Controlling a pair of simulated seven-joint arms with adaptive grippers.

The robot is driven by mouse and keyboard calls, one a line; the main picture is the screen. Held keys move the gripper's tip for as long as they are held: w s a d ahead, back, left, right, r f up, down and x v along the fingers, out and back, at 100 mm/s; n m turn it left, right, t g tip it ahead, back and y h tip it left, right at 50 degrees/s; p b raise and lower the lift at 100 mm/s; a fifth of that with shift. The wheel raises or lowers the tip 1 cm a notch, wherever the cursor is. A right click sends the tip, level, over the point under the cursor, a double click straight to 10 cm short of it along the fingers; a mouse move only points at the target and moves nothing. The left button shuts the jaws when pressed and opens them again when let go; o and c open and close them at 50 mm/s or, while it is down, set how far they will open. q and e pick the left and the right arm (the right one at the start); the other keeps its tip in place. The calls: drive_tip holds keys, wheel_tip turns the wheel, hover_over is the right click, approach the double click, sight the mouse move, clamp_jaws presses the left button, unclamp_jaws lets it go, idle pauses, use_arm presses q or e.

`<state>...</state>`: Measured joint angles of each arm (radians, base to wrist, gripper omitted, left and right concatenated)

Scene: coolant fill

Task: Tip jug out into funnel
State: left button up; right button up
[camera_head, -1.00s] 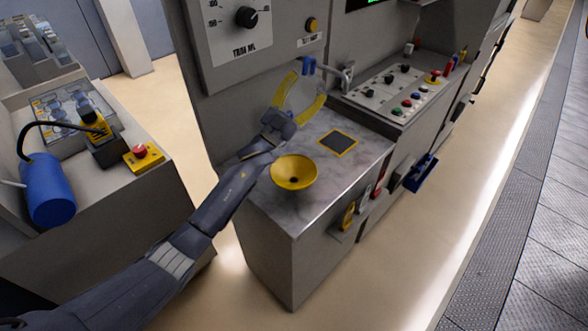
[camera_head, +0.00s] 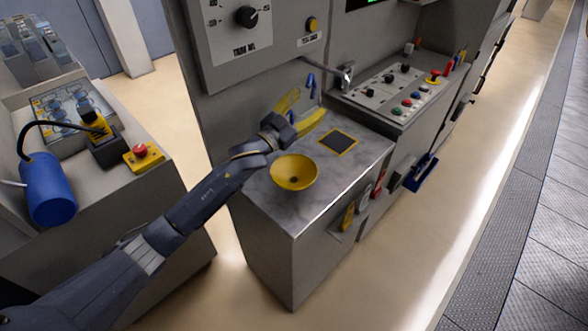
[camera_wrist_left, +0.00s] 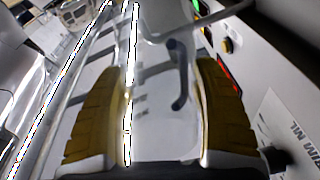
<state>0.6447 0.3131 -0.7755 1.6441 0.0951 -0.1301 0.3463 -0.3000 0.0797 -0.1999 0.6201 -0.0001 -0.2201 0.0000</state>
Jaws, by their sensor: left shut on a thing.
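The jug is a clear, nearly colourless vessel with a blue handle (camera_head: 311,82); in the head view its body is hard to make out. In the left wrist view the clear jug (camera_wrist_left: 160,115) fills the space between the yellow finger pads, its dark blue handle (camera_wrist_left: 180,75) on the far side. My left gripper (camera_head: 304,104) is shut on the jug, above the back of the marble counter. The yellow funnel (camera_head: 293,172) is an open bowl in the counter, in front of the jug and apart from it. Any liquid level cannot be made out. My right gripper is not in view.
A metal spout (camera_head: 340,77) sticks out behind the jug. A dark square pad with a yellow border (camera_head: 338,143) lies right of the funnel on the marble counter (camera_head: 298,216). A button panel (camera_head: 392,90) stands further right, and a blue cylinder (camera_head: 47,189) at left.

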use_arm(q)
drive_tip(key=shift+w+d+f+n+g+y, duration=0.25)
drive_tip(key=shift+w+f+n+g+y, duration=0.65)
drive_tip(key=shift+w+g+y, duration=0.25)
drive_tip(key=f, duration=0.1)
drive_tip(key=f+g, duration=0.1)
drive_tip(key=f+g+y, duration=0.1)
drive_tip(key=shift+w+d+f+n, duration=0.1)
drive_tip(key=shift+w+d+n, duration=0.05)
drive_tip(key=shift+w+n, duration=0.2)
drive_tip(key=shift+w+d+f+n+g+y, duration=0.15)
drive_tip(key=shift+w+f+n+g+y, duration=0.15)
drive_tip(key=shift+f+g+y, duration=0.2)
